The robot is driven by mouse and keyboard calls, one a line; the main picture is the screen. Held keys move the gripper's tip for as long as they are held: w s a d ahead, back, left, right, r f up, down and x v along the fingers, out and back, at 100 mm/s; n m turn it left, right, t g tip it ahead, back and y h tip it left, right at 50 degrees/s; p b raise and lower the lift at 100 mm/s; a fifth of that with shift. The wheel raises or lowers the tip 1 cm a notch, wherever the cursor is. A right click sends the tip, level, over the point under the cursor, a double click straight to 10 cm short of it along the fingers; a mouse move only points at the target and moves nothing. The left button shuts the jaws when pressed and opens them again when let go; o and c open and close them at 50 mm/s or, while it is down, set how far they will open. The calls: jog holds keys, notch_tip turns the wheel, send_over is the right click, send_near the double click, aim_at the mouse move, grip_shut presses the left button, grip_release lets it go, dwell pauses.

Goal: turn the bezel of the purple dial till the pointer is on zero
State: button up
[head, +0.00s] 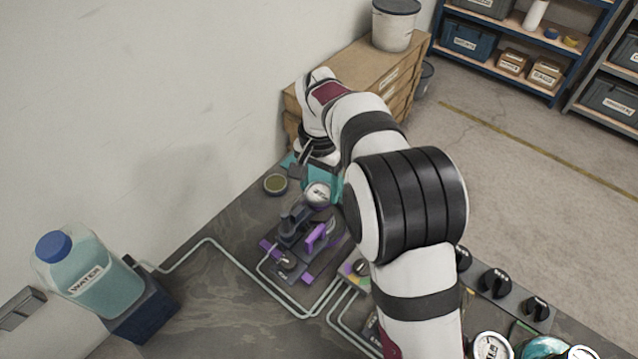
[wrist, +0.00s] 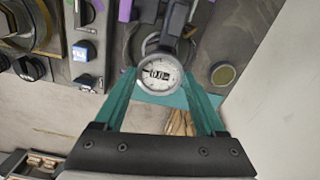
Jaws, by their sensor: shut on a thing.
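A round dial (wrist: 159,73) with a white face and a grey rim sits between my fingertips in the wrist view. Its face carries dark print and marks; the pointer is too small to read surely against the zero. My gripper (wrist: 160,80) has teal fingers on both sides of the rim and is shut on the bezel. In the head view the dial (head: 318,194) shows at the top of a dark fixture with purple parts (head: 316,237). My arm covers part of the gripper there.
A round olive-topped piece (head: 275,184) stands left of the dial, near the wall. A water bottle (head: 88,278) is at the lower left. Black knobs (head: 495,283) sit on a panel at right. A wooden crate (head: 400,80) with a white bucket (head: 395,25) stands behind.

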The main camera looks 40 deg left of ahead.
aim_at(320, 192)
jog(key=o, duration=1.3)
jog(key=shift+r, duration=0.1)
notch_tip(320, 192, up, 16)
jog(key=shift+f, duration=0.15)
